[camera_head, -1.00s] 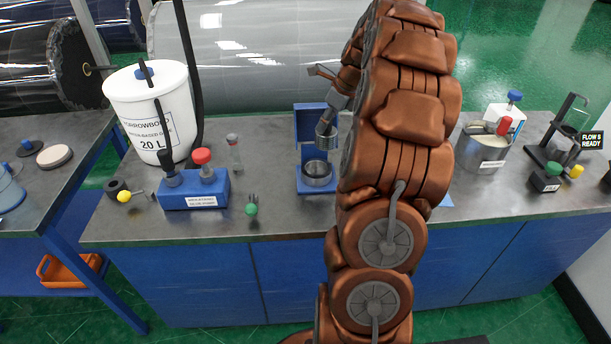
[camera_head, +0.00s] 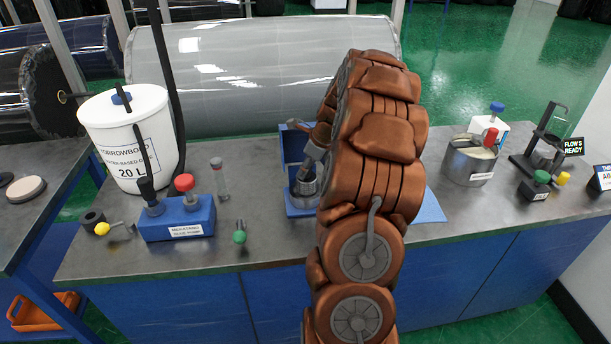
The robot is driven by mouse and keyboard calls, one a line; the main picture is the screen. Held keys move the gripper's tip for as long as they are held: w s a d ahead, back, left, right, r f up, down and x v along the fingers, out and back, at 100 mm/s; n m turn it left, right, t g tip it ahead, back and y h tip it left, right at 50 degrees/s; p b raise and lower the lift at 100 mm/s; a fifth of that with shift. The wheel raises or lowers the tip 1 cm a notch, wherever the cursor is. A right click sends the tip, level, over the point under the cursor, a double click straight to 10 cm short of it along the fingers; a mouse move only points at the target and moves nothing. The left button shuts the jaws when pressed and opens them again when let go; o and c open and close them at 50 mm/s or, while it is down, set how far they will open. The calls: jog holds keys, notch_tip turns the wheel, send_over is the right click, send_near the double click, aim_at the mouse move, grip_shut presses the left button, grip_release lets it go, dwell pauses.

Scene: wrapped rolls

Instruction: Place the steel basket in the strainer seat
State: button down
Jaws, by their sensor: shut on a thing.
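The blue strainer stand (camera_head: 293,146) is on the bench, left of my copper-coloured arm. Its round steel strainer seat (camera_head: 301,201) is low at the front of the stand. My gripper (camera_head: 309,168) points down over the seat and is shut on the steel basket (camera_head: 306,176). The basket is small and grey and is at the seat's opening. Basket and seat overlap in the picture, so I cannot tell how deep the basket sits. My arm hides the right side of the stand.
A blue glue-pump block (camera_head: 178,222) with a red knob and a white 20 L bucket (camera_head: 130,150) stand to the left. A green-knobbed part (camera_head: 239,237) lies near the front edge.

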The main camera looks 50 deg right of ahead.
aim_at(306, 177)
jog(key=shift+f+p, duration=0.35)
jog(key=shift+f, duration=1.25)
jog(key=shift+f, duration=0.1)
jog(key=c, duration=0.9)
grip_release()
jog(key=shift+o, duration=0.2)
jog(key=b+v, duration=0.2)
jog(key=v, duration=1)
jog(key=shift+b, duration=0.4)
